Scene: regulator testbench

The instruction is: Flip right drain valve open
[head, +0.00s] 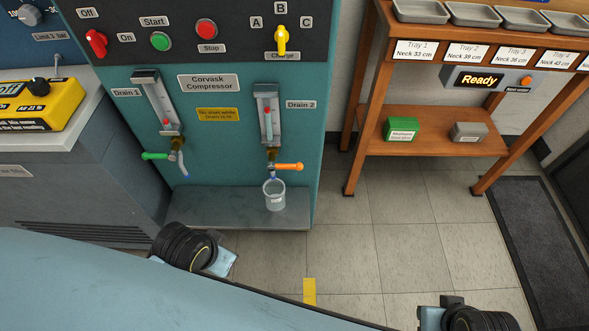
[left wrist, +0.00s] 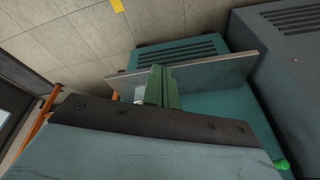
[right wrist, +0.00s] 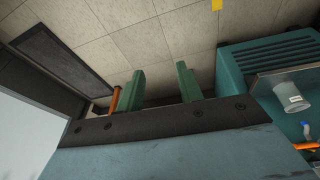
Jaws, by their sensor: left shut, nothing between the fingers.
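The right drain valve under the Drain 2 gauge has an orange handle (head: 288,166) that points sideways to the right. The handle also shows at the right edge of the right wrist view (right wrist: 307,145). A blue-tipped outlet hangs below the valve, over a clear cup (head: 274,195). The left drain valve has a green handle (head: 155,156) pointing left. My left gripper (left wrist: 163,88) is shut and empty, its green fingers together; in the head view its wrist is low, in front of the compressor. My right gripper (right wrist: 160,86) is open and empty, low at the right, away from the valve.
The cup stands on the compressor's grey ledge (head: 220,214). A wooden shelf table (head: 440,142) stands to the right, and a dark mat (head: 545,240) lies beyond it. The tiled floor (head: 400,230) between is clear. A grey cabinet with a yellow box (head: 42,103) is at the left.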

